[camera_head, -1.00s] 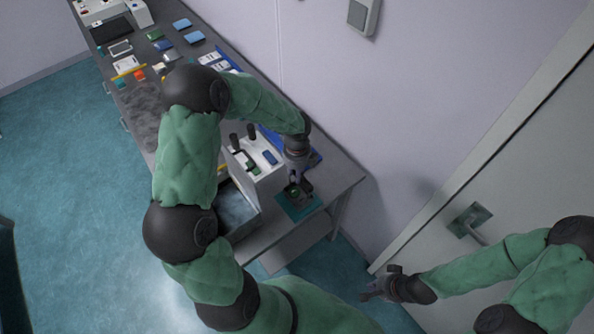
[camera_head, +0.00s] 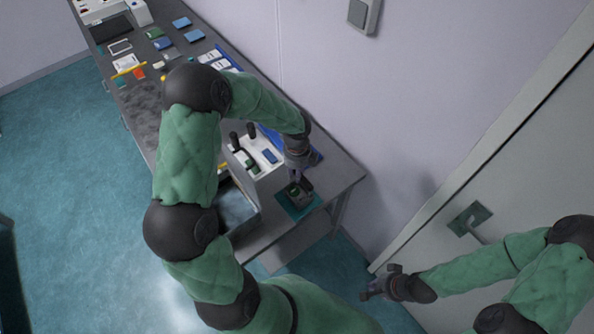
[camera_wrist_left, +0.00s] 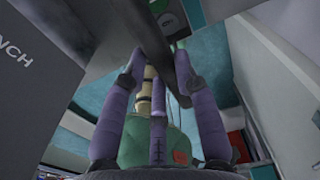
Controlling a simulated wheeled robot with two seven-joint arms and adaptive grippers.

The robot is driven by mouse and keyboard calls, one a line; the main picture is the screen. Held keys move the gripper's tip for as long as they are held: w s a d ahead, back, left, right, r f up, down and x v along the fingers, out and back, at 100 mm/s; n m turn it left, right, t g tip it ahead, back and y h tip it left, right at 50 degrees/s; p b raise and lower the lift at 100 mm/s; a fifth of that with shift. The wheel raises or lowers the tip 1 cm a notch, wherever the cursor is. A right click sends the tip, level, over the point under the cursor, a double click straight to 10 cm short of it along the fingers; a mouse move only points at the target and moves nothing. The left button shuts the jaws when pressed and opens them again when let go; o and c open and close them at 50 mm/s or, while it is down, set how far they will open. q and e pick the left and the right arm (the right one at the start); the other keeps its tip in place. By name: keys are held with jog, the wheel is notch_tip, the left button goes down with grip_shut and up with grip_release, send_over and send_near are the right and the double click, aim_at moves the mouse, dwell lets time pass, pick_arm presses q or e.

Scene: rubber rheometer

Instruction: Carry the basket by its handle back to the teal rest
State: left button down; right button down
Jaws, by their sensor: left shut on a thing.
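My left gripper (camera_head: 298,179) points down at the near right end of the bench and is shut on the handle of the small dark basket (camera_head: 301,198), which has some green on it. The basket appears over the teal rest (camera_head: 285,205), whose edges show around it. I cannot tell whether the basket touches the rest. In the left wrist view, my left gripper's fingers (camera_wrist_left: 165,62) close around a dark bar, and green shows beyond it. My right gripper (camera_head: 372,290) hangs away from the bench at the lower right; its finger opening is too small to judge.
A white instrument (camera_head: 268,172) with dark knobs stands beside the rest, with an open grey box-like panel (camera_head: 240,207) next to it. Several small items lie further along the bench (camera_head: 345,172). A wall is behind and a door (camera_head: 500,170) is at the right.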

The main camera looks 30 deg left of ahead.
pick_arm(q)
jog(key=shift+f, duration=0.35)
dwell(0.3)
jog(key=c, duration=0.9)
grip_release()
notch_tip(320, 180, up, 12)
jog(key=shift+f, duration=0.1)
